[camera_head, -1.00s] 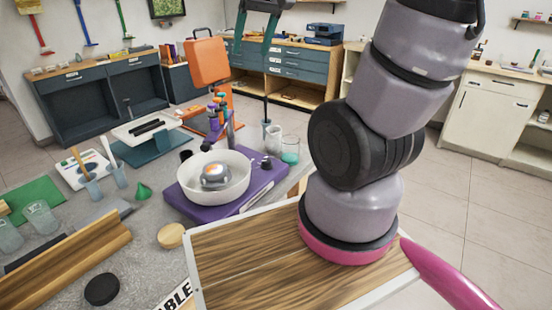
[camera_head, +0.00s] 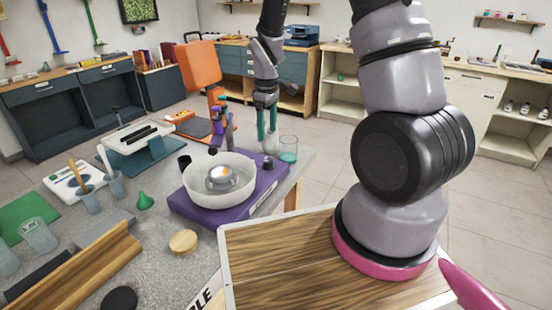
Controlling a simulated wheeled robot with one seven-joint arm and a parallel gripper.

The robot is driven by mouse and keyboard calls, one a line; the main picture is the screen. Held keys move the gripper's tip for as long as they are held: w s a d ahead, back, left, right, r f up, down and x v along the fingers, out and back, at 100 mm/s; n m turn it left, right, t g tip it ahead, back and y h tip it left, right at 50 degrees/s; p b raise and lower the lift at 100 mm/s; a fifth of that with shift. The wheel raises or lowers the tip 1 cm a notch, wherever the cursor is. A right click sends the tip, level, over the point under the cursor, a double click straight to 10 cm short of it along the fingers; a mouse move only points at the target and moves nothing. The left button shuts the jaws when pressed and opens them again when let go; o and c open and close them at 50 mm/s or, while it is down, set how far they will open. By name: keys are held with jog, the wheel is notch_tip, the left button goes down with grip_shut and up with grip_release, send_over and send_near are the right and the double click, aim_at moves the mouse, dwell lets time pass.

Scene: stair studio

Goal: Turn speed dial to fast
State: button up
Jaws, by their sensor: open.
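The purple pottery wheel (camera_head: 235,210) stands on the grey table with a white round basin (camera_head: 247,187) and a metal wheel head in its middle. A small black dial (camera_head: 268,163) sits on the purple top, right of the basin. Its pointer and markings are too small to read. My gripper (camera_head: 267,135) hangs fingers down, its two teal fingers open with nothing seen between them. In the picture its tips are just above the dial, apart from it; how far behind or above I cannot tell.
A clear beaker (camera_head: 271,145) and a glass with teal liquid (camera_head: 288,150) stand just behind the dial, close to my fingers. A rack of colourful tools (camera_head: 222,125) stands behind the basin.

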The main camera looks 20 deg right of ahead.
aim_at(268, 161)
notch_tip(268, 161, down, 11)
jog(key=shift+f, duration=0.1)
dwell(0.4)
grip_shut()
